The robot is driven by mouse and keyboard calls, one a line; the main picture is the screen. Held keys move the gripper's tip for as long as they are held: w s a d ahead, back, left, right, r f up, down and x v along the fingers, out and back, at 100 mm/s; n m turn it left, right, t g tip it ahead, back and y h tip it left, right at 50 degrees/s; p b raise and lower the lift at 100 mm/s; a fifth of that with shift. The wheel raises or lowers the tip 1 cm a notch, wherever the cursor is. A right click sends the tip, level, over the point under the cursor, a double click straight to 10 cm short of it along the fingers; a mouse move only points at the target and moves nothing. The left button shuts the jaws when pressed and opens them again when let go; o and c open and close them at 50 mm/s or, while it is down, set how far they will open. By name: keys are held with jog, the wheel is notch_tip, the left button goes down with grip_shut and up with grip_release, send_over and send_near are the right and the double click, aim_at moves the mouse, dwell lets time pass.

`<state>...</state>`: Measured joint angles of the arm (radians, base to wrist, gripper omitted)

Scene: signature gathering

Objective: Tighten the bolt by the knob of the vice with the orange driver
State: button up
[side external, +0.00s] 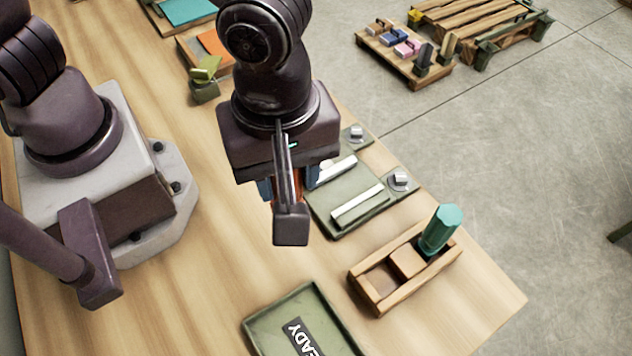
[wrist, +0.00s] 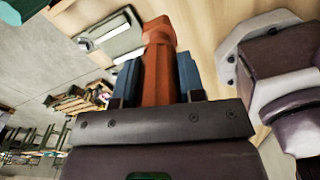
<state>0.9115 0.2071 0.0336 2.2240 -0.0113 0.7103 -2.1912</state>
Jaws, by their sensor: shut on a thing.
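My gripper (side external: 283,190) is shut on the orange driver (wrist: 158,75). In the wrist view, its blue fingers (wrist: 188,72) stand on either side of the orange handle. In the side view only a sliver of the driver (side external: 298,186) shows, and its tip is hidden. What looks like the vice is a green plate (side external: 345,190) with pale metal bars, just right of my gripper; it also shows in the wrist view (wrist: 122,42). Grey blocks with small knobs (side external: 400,179) stand at its right edge. I cannot make out the bolt. The driver appears apart from the plate.
A wooden holder (side external: 378,305) with an upright teal driver (side external: 441,229) stands at the front right. A green tray marked READY (side external: 262,326) lies at the front. A small olive block (side external: 204,88) and trays are at the back left. The table between base and READY tray is clear.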

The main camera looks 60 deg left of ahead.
jog(key=w+a+f+m, duration=0.35)
jog(key=w+a, duration=0.35)
jog(key=w, duration=0.4)
jog(key=w+a+f+m, duration=0.2)
jog(key=w+a+m, duration=0.2)
jog(key=w+a, duration=0.5)
jog(key=shift+w+d+f, duration=0.3)
jog(key=shift+d+f, duration=0.1)
jog(key=shift+f, duration=0.7)
jog(key=shift+w+d+f, duration=0.3)
jog(key=shift+d+f, duration=0.15)
jog(key=shift+f, duration=0.7)
jog(key=shift+w+d+f, duration=0.3)
jog(key=shift+d+f, duration=0.1)
jog(key=shift+f, duration=0.7)
jog(key=m, duration=0.6)
jog(key=shift+r, duration=0.1)
jog(key=m, duration=0.6)
jog(key=shift+n, duration=0.75)
jog(key=shift+r, duration=0.15)
